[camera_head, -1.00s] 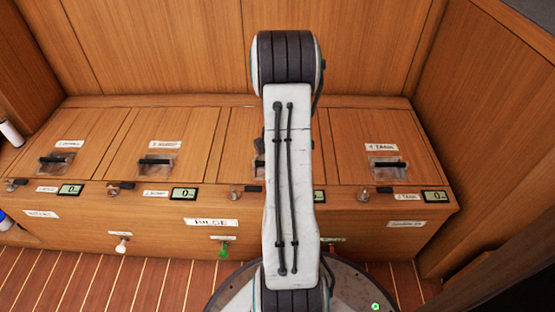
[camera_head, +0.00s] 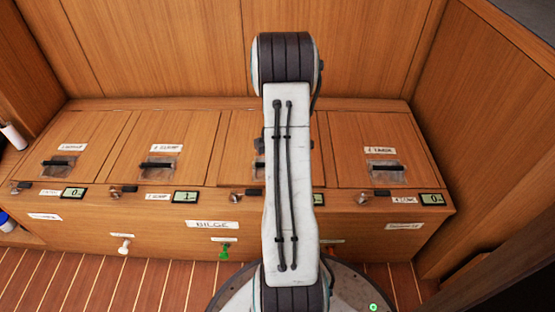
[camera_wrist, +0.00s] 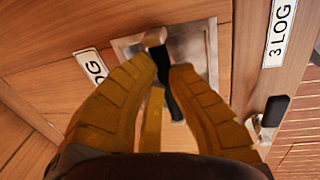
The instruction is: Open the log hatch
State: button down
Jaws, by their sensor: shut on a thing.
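The log hatch (camera_head: 236,150) is the third wooden lid from the left on the bench, mostly hidden behind my arm in the head view; its visible part looks flush. In the wrist view its lid (camera_wrist: 60,35) carries a half-hidden label ending "OG". A black handle (camera_wrist: 173,101) with a paler end crosses a metal plate (camera_wrist: 200,45). My gripper (camera_wrist: 163,70) has its yellow-brown fingers closed around the handle. The log latch (camera_wrist: 268,118), with a black grip, sits beside the "3 LOG" label (camera_wrist: 282,27). My gripper is hidden in the head view.
Similar hatches flank it: a sump hatch (camera_head: 158,150), a tank hatch (camera_head: 380,150) and one at far left (camera_head: 68,150). Latches and small displays line the front edge. A white knob (camera_head: 124,246) and a green knob (camera_head: 224,250) stick out below. A wooden wall closes the right side.

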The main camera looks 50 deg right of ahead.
jog(key=w+d+r+p, duration=0.4)
jog(key=d+r+p, duration=0.1)
jog(key=r+p, duration=0.5)
jog(key=w+d+r+p, duration=0.4)
jog(key=r+p, duration=0.6)
jog(key=p, duration=0.3)
jog(key=shift+d+r+g+y, duration=0.3)
jog(key=shift+d+r, duration=0.05)
jog(key=shift+d, duration=0.1)
jog(key=c, duration=1)
grip_release()
jog(key=shift+d+f, duration=0.1)
jog(key=shift+d, duration=0.05)
jog(key=shift+r, duration=0.2)
